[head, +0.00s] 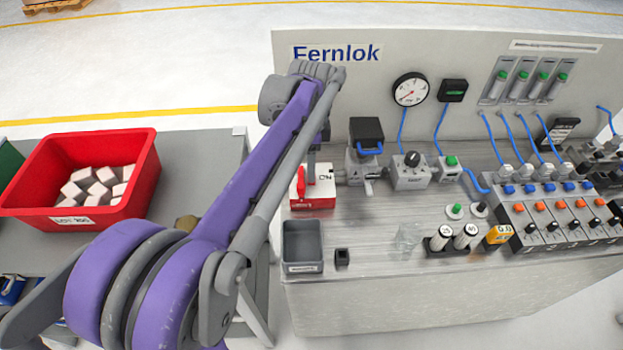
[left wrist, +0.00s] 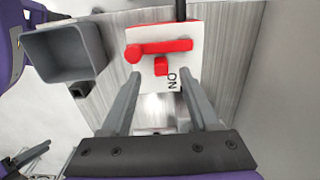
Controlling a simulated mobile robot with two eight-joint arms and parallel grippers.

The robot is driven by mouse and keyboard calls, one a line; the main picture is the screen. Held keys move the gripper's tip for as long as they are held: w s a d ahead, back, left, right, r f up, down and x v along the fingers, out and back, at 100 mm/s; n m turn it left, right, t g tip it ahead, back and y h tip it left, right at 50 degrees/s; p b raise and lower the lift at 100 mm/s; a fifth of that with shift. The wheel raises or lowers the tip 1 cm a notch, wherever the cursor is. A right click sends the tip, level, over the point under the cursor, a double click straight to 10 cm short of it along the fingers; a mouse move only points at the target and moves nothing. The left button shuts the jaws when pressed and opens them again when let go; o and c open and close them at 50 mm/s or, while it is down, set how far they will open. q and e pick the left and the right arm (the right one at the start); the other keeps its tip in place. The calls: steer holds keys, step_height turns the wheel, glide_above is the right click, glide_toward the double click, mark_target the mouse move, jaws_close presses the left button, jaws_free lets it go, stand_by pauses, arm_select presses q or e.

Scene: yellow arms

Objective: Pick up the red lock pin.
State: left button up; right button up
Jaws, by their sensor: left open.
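A white-topped box with a red base (head: 318,203) stands on the bench, marked ON. Its top also shows in the left wrist view (left wrist: 142,78). It carries a red bar with a round end (left wrist: 170,47) and a small red block (left wrist: 161,69) beside the bar. I cannot tell for sure which of these is the lock pin. In the head view the red bar (head: 301,183) stands at the box's left side. My left gripper (left wrist: 160,82) is open over the box, fingers apart on either side of the small block and holding nothing. In the head view my arm partly hides it.
A grey tray (head: 303,268) and a small black block (head: 342,257) lie nearer me. A dark-topped fitting (head: 366,133) stands close to the box's right. The bench's back panel (head: 440,50) rises behind. A red bin (head: 140,192) of white blocks sits left.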

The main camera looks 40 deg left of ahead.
arm_select(q)
step_height(320, 180, down, 4)
steer(key=shift+w+f, duration=0.1)
steer(key=shift+f, duration=0.15)
steer(key=shift+c, duration=0.3)
jaws_close()
